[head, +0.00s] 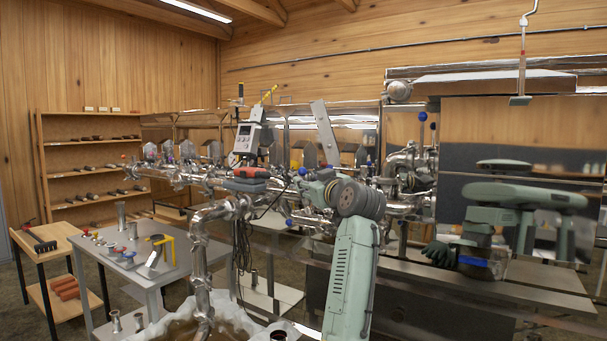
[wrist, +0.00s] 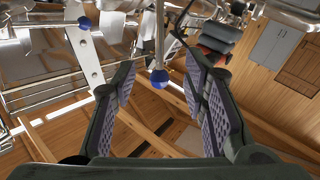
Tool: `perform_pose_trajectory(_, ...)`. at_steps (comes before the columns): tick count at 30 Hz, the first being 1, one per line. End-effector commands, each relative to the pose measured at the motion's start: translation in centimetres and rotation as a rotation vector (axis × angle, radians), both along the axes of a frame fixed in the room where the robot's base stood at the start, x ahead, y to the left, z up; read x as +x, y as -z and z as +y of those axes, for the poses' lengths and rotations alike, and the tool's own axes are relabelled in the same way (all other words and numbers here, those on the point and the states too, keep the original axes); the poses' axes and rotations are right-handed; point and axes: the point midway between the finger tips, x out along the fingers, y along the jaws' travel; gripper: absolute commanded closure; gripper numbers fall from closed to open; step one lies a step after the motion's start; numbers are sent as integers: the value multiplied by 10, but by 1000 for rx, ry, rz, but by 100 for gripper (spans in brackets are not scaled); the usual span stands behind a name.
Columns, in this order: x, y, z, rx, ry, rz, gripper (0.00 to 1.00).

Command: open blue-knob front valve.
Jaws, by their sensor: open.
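My gripper (wrist: 160,66) is open in the wrist view, its two ridged pads apart with nothing gripped. A blue knob (wrist: 159,78) on a thin metal rod shows between the fingertips; whether a pad touches it cannot be told. A second blue knob (wrist: 85,23) lies further left on a horizontal rod. In the head view my gripper (head: 316,188) is beside the steel piping, partly hidden by my own wrist. One blue knob (head: 302,171) shows right by it, and another blue knob (head: 289,222) sits lower left. Which one is between my fingers is unclear.
Steel piping (head: 200,255) runs close on the left of my arm. A grey table (head: 180,273) with small fittings stands left, and a wooden shelf (head: 41,165) behind it. A red-and-grey box (head: 247,180) sits by the pipes. A green machine (head: 525,195) stands right.

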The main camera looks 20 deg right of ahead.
Motion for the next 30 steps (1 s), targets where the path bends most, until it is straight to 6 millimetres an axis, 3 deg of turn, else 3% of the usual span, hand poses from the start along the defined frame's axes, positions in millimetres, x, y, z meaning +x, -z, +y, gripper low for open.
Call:
perform_pose_trajectory(3, 23, -5, 1, 2, -1, 3, 60)
perform_pose_trajectory(9, 46, -2, 2, 0, -1, 1, 60)
perform_pose_trajectory(20, 52, 0, 2, -1, 1, -1, 60)
perform_pose_trajectory(30, 52, 0, 2, -1, 1, -1, 81)
